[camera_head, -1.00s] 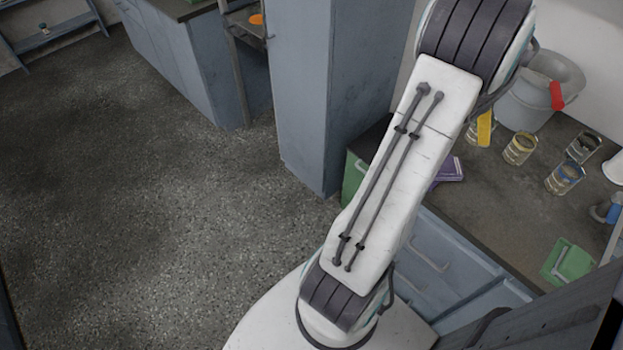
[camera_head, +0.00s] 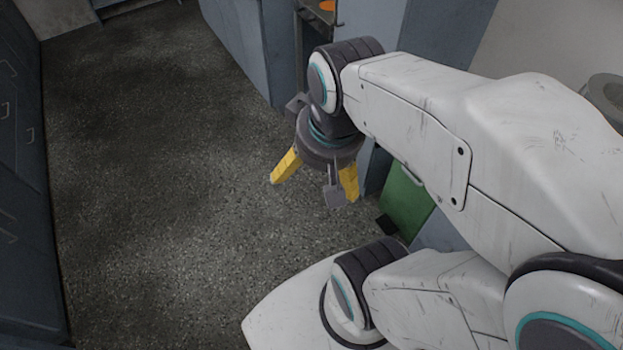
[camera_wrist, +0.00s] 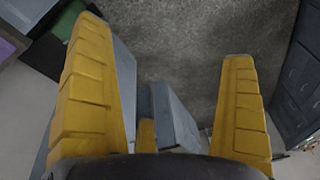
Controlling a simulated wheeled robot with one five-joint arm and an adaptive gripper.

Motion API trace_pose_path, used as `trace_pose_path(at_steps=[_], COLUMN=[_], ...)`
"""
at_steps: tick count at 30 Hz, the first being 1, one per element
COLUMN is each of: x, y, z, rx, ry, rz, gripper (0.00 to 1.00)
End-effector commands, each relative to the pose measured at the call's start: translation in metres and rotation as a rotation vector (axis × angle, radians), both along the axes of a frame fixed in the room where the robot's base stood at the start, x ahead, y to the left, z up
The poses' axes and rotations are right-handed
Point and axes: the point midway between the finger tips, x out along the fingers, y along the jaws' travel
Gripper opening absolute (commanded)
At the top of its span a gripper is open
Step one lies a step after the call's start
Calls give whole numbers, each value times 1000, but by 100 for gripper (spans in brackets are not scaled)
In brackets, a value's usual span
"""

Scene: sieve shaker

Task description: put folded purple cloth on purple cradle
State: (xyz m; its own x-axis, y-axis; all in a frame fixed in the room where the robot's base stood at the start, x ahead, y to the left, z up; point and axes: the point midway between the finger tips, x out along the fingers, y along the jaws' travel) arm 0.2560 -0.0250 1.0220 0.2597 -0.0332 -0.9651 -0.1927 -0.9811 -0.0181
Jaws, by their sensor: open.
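My gripper (camera_head: 316,182) hangs above the bare floor in the head view, its yellow fingers spread. It is open in the wrist view (camera_wrist: 165,42), with nothing between the fingers but floor and grey furniture. A flat purple thing (camera_wrist: 7,48) shows at the left edge of the wrist view, well outside the fingers. It is cut off by the frame, and I cannot tell whether it is the folded cloth or the cradle. No purple thing shows in the head view now.
A green panel (camera_head: 405,203) stands below my arm; green also shows in the wrist view (camera_wrist: 68,20). Grey-blue cabinets (camera_head: 245,45) stand at the back, and dark drawers (camera_head: 22,150) line the left. The floor (camera_head: 170,170) between is clear.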

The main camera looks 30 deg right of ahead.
Motion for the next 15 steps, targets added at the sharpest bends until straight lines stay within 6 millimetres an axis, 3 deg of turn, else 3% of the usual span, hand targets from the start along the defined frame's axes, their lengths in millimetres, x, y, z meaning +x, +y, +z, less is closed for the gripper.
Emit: trace_pose_path(at_steps=[6, 15], x=[-16, -19], y=[22, 25], z=[-6, -7], rx=[-20, -23], ry=[-21, -24], rz=[171, 201], gripper=[100, 100])
